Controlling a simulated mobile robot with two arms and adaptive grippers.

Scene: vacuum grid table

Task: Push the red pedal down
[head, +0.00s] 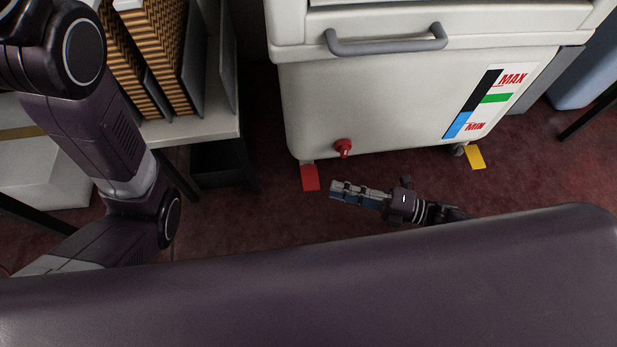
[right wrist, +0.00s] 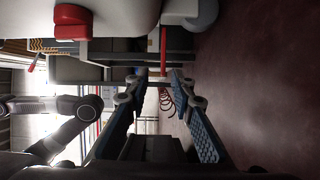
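The red pedal (head: 310,178) juts out low at the front left corner of the white cabinet, just above the floor. In the right wrist view, which is turned sideways, it shows as a thin red strip (right wrist: 163,48) seen edge-on. My right gripper (head: 334,190) lies low over the floor, to the right of the pedal, with its fingertips pointing left towards it. A small gap shows between them. In the wrist view its fingers (right wrist: 160,76) are apart with nothing between them. My left arm shows at the left, but its gripper is out of sight.
The white cabinet (head: 390,110) has a grey handle (head: 386,40), a red knob (head: 343,148) and a yellow pedal (head: 475,157) at right. A caster (right wrist: 192,14) stands beside the red pedal. A shelf with folders (head: 150,50) is at left. The red floor in front is clear.

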